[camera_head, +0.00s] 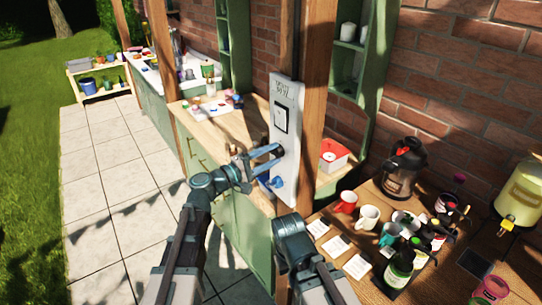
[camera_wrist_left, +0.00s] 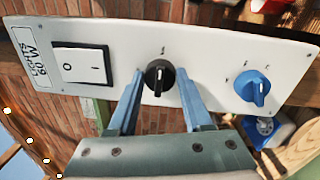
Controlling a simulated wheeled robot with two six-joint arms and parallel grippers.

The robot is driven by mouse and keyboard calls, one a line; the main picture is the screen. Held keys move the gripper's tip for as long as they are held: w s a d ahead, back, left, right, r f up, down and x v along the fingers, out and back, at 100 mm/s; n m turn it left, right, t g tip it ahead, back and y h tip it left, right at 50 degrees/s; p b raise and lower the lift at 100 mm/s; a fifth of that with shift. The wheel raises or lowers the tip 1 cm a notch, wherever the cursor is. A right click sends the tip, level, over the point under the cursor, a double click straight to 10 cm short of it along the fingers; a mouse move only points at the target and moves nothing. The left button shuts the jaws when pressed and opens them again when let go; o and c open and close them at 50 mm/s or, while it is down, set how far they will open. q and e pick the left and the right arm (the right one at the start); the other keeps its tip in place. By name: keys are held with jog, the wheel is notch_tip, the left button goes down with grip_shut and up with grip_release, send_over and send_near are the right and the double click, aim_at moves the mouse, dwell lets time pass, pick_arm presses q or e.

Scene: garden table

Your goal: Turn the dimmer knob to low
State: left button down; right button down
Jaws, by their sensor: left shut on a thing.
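A white panel (camera_head: 287,95) is fixed to a wooden post; it also shows in the left wrist view (camera_wrist_left: 215,55), with a "LIGHTS 60 W" label. The panel carries a black-and-white rocker switch (camera_wrist_left: 82,64), a black knob (camera_wrist_left: 158,77) in the middle and a blue knob (camera_wrist_left: 252,87) with several marks around it. My left gripper (camera_head: 272,158) is at the panel, its blue fingers on either side of the black knob, shut on it. The head view hides the black knob behind the gripper; the blue knob (camera_head: 276,182) shows below. My right gripper is out of view.
A wooden table (camera_head: 325,262) at the right holds mugs (camera_head: 367,217), cards, dark bottles (camera_head: 400,268) and a coffee pot (camera_head: 403,168). A green cabinet with a wooden counter (camera_head: 196,133) stands behind the post. The paved floor (camera_head: 110,180) at the left is clear.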

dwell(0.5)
pick_arm(q)
jog(key=shift+c, duration=1.6)
grip_release()
jog(key=b+v, duration=0.1)
jog(key=v, duration=1.3)
jog(key=shift+w, duration=0.1)
